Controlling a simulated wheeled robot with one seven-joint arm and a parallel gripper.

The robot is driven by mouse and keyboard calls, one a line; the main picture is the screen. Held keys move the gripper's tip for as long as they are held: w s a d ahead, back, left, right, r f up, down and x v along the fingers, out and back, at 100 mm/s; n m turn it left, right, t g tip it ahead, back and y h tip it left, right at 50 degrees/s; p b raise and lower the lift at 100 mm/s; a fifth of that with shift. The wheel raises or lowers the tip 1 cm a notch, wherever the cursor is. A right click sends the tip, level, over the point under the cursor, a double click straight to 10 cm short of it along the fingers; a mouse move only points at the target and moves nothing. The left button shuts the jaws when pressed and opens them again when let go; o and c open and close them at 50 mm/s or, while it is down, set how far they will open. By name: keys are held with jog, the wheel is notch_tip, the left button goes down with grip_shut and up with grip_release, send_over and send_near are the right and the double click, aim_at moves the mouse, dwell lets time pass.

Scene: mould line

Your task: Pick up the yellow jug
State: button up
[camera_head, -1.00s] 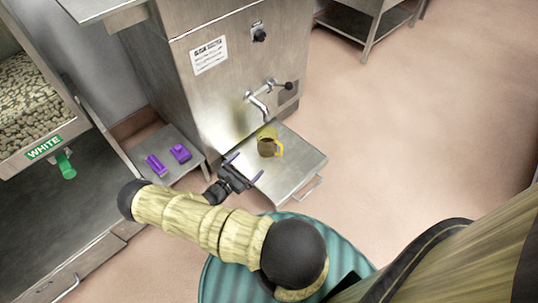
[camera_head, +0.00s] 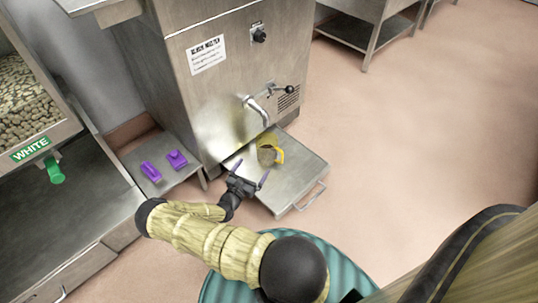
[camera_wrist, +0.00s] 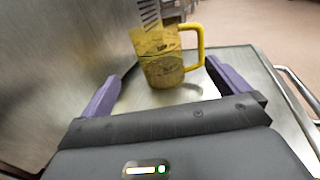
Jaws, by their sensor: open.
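The yellow jug (camera_head: 266,154) stands upright on the metal tray below the tap of the steel machine. Its handle is on its right side. In the wrist view the jug (camera_wrist: 163,62) is straight ahead, beyond the fingertips, with dark contents or a dark pattern showing through its wall. My gripper (camera_head: 252,171) is open, just in front of the jug on the near left, over the tray. Its purple fingers (camera_wrist: 163,92) spread to either side of the jug's lower part in the wrist view. Nothing is between them.
The tap (camera_head: 262,105) hangs above and behind the jug. The steel machine (camera_head: 225,80) rises close behind. The tray (camera_head: 292,188) has bare room to the right and a front handle. Purple objects (camera_head: 177,159) lie on a shelf to the left. Open floor is at right.

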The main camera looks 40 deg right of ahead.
aim_at(262, 153)
jog(key=b+x, duration=0.1)
jog(key=x, duration=0.2)
jog(key=b+x, duration=0.1)
jog(key=x, duration=0.2)
jog(key=shift+f+b, duration=0.2)
jog(key=shift+b, duration=0.15)
jog(key=shift+w+d+r, duration=0.2)
jog(key=shift+d, duration=0.25)
jog(key=shift+d+f, duration=0.1)
jog(key=shift+w+d+f+b, duration=0.1)
jog(key=shift+w+d+b, duration=0.1)
jog(key=shift+b, duration=0.3)
jog(key=b+x, duration=0.3)
jog(key=shift+w+d+f, duration=0.2)
jog(key=shift+w+d+r+b, duration=0.15)
jog(key=shift+w+d+b, duration=0.05)
jog(key=shift+d+b, duration=0.2)
